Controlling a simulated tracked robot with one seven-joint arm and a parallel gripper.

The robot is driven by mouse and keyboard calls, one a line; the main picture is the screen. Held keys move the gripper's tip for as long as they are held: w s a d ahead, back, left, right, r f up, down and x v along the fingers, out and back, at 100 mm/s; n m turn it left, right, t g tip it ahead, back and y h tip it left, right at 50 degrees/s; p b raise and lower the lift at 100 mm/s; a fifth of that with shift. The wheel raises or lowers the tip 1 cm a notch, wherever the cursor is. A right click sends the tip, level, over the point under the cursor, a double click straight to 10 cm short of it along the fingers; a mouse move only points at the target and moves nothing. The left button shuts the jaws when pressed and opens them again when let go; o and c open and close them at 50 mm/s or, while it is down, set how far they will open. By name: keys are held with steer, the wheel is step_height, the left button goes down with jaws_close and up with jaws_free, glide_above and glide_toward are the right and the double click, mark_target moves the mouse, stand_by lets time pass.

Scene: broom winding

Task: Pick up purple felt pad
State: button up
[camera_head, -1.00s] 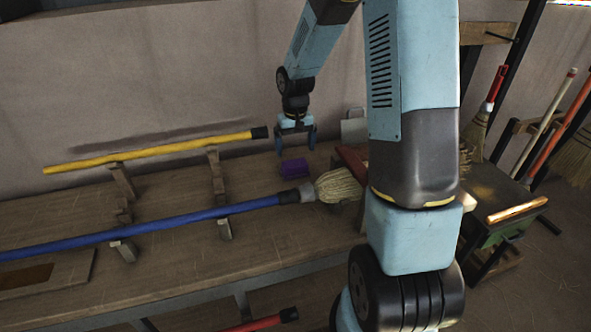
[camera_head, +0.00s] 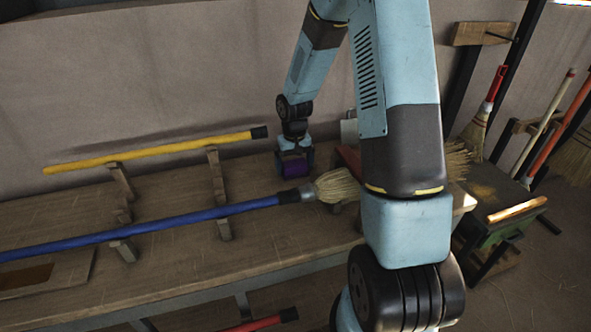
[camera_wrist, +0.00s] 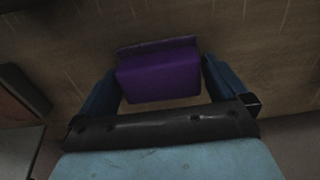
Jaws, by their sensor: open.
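The purple felt pad (camera_head: 295,168) is a small block on the wooden bench, near the wall and behind the blue broom's bristle end. In the wrist view the pad (camera_wrist: 160,75) lies between my two blue fingers, with a visible gap at each side. My gripper (camera_head: 295,163) is low over the bench, pointing down, with its fingers on either side of the pad. The gripper (camera_wrist: 162,85) is open in the wrist view. Whether the fingertips touch the bench cannot be told.
A blue-handled broom (camera_head: 150,230) lies on wooden supports in front of the pad. A yellow pole (camera_head: 150,153) rests on supports at left. A grey mug-like container (camera_head: 349,130) stands right of the gripper, partly hidden by my arm.

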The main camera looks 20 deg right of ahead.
steer(key=c, duration=0.7)
steer(key=shift+r, duration=0.3)
step_height(320, 180, up, 2)
steer(key=shift+r, duration=0.1)
steer(key=s+a+r, duration=0.2)
steer(key=s+r, duration=0.1)
steer(key=s, duration=0.1)
steer(key=s+a+r, duration=0.2)
steer(key=s+r, duration=0.1)
steer(key=s, duration=0.1)
steer(key=s+a+r, duration=0.1)
steer(key=s+r, duration=0.3)
steer(key=shift+s+a+r, duration=0.1)
steer(key=shift+s+a, duration=0.3)
